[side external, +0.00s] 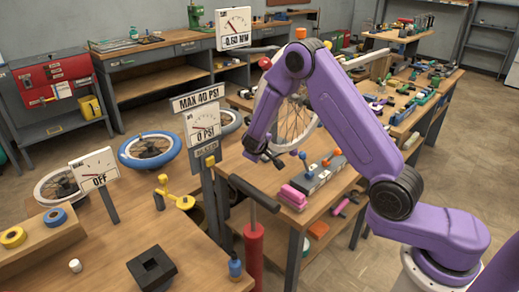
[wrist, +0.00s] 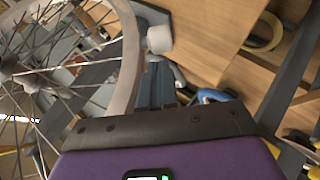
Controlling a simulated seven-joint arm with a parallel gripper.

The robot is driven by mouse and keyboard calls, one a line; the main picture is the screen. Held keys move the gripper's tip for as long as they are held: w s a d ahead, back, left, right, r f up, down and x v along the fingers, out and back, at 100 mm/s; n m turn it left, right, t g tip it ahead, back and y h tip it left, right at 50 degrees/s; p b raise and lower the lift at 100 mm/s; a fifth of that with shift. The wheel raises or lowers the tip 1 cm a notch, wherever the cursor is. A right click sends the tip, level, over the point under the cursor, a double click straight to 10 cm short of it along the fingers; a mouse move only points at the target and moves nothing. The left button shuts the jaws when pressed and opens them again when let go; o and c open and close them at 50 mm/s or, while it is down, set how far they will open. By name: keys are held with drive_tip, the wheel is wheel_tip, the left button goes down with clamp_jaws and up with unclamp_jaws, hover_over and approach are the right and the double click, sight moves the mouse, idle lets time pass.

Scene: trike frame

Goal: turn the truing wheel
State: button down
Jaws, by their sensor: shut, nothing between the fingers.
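The truing wheel (side external: 292,122) stands upright on the bench with a pale rim and thin spokes; my purple arm hides part of it in the side external view. In the wrist view its pale rim (wrist: 127,55) and spokes fill the left side, with the dark hub at the left edge. A whitish knob (wrist: 159,39) shows just right of the rim; I cannot tell whether it is fixed to the wheel. My gripper (side external: 270,157) is low beside the wheel's near left side, shut and empty. Whether it touches the wheel is unclear.
A grey block with coloured levers (side external: 321,173) and pink blocks (side external: 293,197) sit on the bench near my gripper. A gauge sign post (side external: 204,125) and a red pump (side external: 253,245) stand to the left. Tools crowd the bench (side external: 432,88) behind my arm.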

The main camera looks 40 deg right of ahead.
drive_tip(key=s+a+r+n+g+y, duration=0.1)
drive_tip(key=s+a+r+n, duration=0.1)
drive_tip(key=s+a+r, duration=0.65)
drive_tip(key=s+a+r+n+g+y, duration=0.1)
drive_tip(key=s+n+g+y, duration=0.1)
drive_tip(key=s, duration=1.4)
drive_tip(key=s+a+r+n+g+y, duration=0.1)
drive_tip(key=s+n+y, duration=0.4)
drive_tip(key=s, duration=1.2)
drive_tip(key=shift+r+n+g, duration=0.6)
drive_tip(key=shift+r+g, duration=0.05)
drive_tip(key=shift+g, duration=0.55)
drive_tip(key=shift+w, duration=0.1)
